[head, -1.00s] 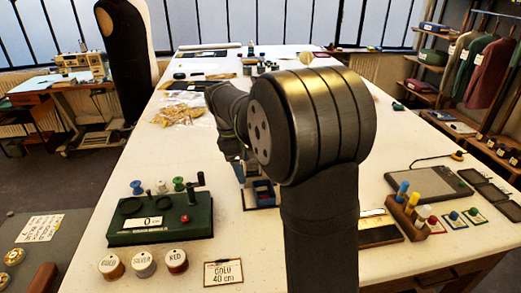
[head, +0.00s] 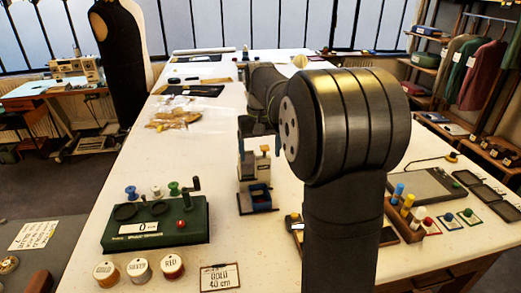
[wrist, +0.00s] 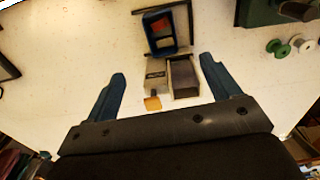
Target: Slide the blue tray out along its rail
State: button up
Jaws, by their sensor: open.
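The blue tray (head: 259,197) is a small open box at the front foot of a small grey and blue device (head: 246,168) on the white table. In the wrist view the tray (wrist: 151,26) lies beyond the device's two blocks (wrist: 168,78), with something orange-red inside it. My gripper (wrist: 163,66) is open and empty, with its two blue fingers spread on either side of the blocks in that picture. The tray is ahead of the fingertips, not between them. In the head view my arm hides most of my gripper. The rail cannot be made out clearly.
A wooden rack of coloured pegs (head: 403,218) and a grey pad (head: 425,187) are at right. A plastic bag (head: 178,117) lies behind. Bare table surrounds the device.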

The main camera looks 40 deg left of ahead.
aim_at(261, 199)
dwell(0.4)
notch_tip(261, 199, down, 17)
jog(key=shift+f, duration=0.15)
dwell(0.5)
jog(key=c, duration=1.1)
jog(key=shift+w+d, duration=0.1)
jog(key=shift+w, duration=0.05)
